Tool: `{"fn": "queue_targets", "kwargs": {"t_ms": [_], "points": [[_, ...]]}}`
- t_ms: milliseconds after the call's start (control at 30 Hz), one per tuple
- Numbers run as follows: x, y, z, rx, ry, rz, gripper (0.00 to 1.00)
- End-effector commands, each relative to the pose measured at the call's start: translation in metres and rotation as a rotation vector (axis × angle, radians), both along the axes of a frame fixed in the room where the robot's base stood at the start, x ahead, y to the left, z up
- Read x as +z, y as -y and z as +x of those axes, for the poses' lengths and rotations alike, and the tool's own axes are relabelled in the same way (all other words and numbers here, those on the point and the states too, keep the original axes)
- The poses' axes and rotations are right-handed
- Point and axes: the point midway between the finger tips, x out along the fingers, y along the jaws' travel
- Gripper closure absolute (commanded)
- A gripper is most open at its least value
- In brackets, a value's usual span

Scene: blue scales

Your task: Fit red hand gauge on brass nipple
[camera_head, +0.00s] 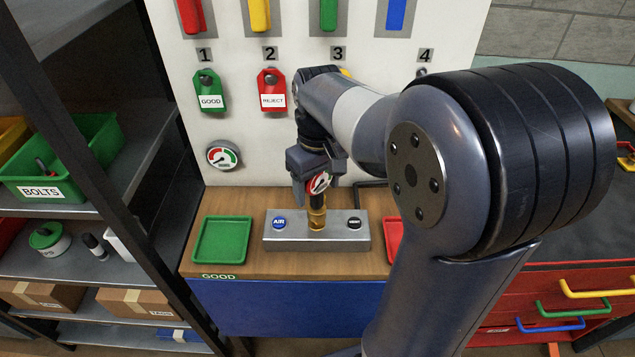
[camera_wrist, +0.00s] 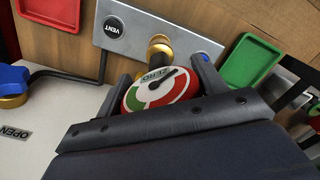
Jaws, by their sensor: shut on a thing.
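The red hand gauge (camera_head: 319,182) has a white dial with green and red zones and a red rim. In the wrist view, the gauge (camera_wrist: 160,90) sits between the two fingers of my gripper (camera_wrist: 163,80), which is shut on it. In the head view, my gripper (camera_head: 318,170) is over the metal block (camera_head: 275,243). The brass nipple (camera_head: 317,217) stands upright on the block, directly below the gauge's dark stem. In the wrist view, the nipple (camera_wrist: 160,46) shows just beyond the gauge. I cannot tell whether stem and nipple touch.
The block carries a blue AIR button (camera_head: 279,222) and a black VENT button (camera_head: 354,222). A green tray (camera_head: 222,241) lies left, a red tray (camera_head: 393,236) right. Behind stands a white panel (camera_head: 235,120) with hanging tags and a wall gauge (camera_head: 222,156). A blue valve knob (camera_wrist: 12,80) stands nearby.

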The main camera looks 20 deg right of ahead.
Motion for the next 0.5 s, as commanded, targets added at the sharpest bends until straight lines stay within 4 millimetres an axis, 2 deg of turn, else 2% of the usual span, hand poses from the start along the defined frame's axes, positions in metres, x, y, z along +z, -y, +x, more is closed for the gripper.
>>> {"fn": "queue_targets", "kwargs": {"t_ms": [500], "points": [[-0.0094,0.0000,0.0000,0.000,0.000,0.000,0.68]]}}
